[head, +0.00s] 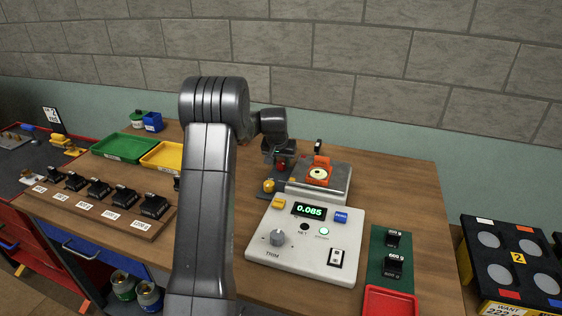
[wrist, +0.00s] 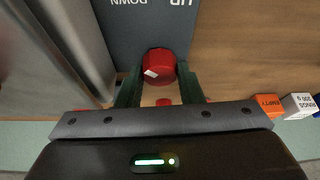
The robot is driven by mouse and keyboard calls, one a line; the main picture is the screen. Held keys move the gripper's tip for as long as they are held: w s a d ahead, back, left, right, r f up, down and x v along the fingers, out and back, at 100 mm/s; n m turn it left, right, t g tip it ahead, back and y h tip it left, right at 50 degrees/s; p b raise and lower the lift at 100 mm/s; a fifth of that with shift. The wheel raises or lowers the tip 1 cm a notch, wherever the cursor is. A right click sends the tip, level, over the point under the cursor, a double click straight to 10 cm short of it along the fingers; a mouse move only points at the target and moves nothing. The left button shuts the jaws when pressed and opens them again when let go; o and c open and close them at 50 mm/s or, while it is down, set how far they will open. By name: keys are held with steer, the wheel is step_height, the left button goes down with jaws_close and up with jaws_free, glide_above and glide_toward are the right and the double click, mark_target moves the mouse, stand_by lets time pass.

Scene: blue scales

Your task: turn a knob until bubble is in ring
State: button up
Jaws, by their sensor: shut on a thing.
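The bubble level is an orange piece with a pale round vial (head: 318,173) on the silver top of the scale (head: 335,190). The vial is too small to tell where the bubble is against its ring. A red knob (wrist: 160,66) with a white mark sits between the green fingers of my gripper (wrist: 160,90) in the wrist view, and the gripper is shut on it. In the head view my gripper (head: 281,160) is at the back left of the scale, partly hiding the red knob. A yellow knob (head: 268,186) stands at the scale's front left, apart from my gripper.
The white console (head: 310,255) with a TRIM dial and a green 0.085 readout is in front. A dark plate marked UP and DOWN (wrist: 120,25) lies by the red knob. Orange (wrist: 269,104) and white (wrist: 298,104) blocks stand to the right in the wrist view.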

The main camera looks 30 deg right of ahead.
steer(key=o, duration=1)
steer(key=shift+c, duration=0.2)
steer(key=shift+r, duration=0.15)
steer(key=b+v, duration=0.1)
steer(key=v, duration=1.2)
steer(key=shift+r+b, duration=0.25)
steer(key=shift+b, duration=0.15)
steer(key=shift+s+a+f, duration=0.1)
steer(key=shift+s+a, duration=0.05)
steer(key=p+x, duration=0.1)
steer(key=x, duration=1.2)
steer(key=shift+d+f+p, duration=0.2)
steer(key=shift+f+p, duration=0.1)
steer(key=shift+p, duration=0.05)
steer(key=shift+r, duration=0.1)
